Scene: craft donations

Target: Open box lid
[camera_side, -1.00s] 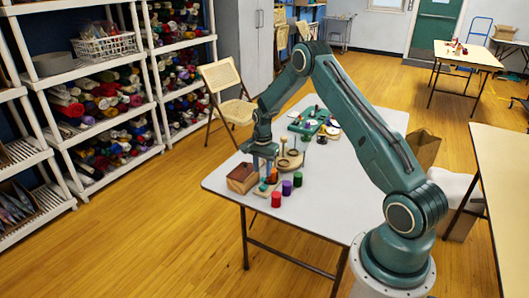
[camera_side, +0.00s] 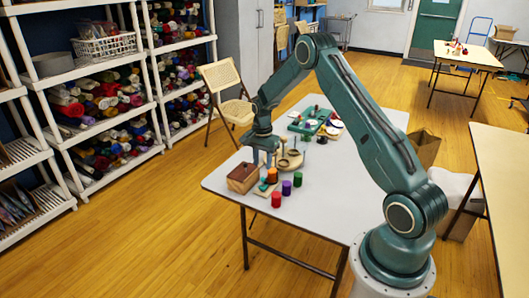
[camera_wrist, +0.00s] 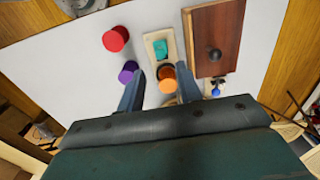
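The wooden box (camera_side: 242,182) stands at the near left end of the white table in the side view. Its reddish-brown lid (camera_wrist: 228,30) lies on top, with a dark round knob (camera_wrist: 214,55) near one end. The lid appears closed. My gripper (camera_wrist: 158,72) is open with nothing held between its fingers. It is above the table, beside the box, over the area around the orange cylinder (camera_wrist: 167,78). In the side view, my gripper (camera_side: 267,164) is just right of the box. The inside of the box is hidden.
A pale board (camera_wrist: 158,36) with a teal block (camera_wrist: 160,47) lies beside the box, the orange cylinder at its end. Purple (camera_wrist: 128,72) and red (camera_wrist: 116,38) cylinders stand nearby. A green tray (camera_side: 310,125) lies farther back. The table's front right is clear.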

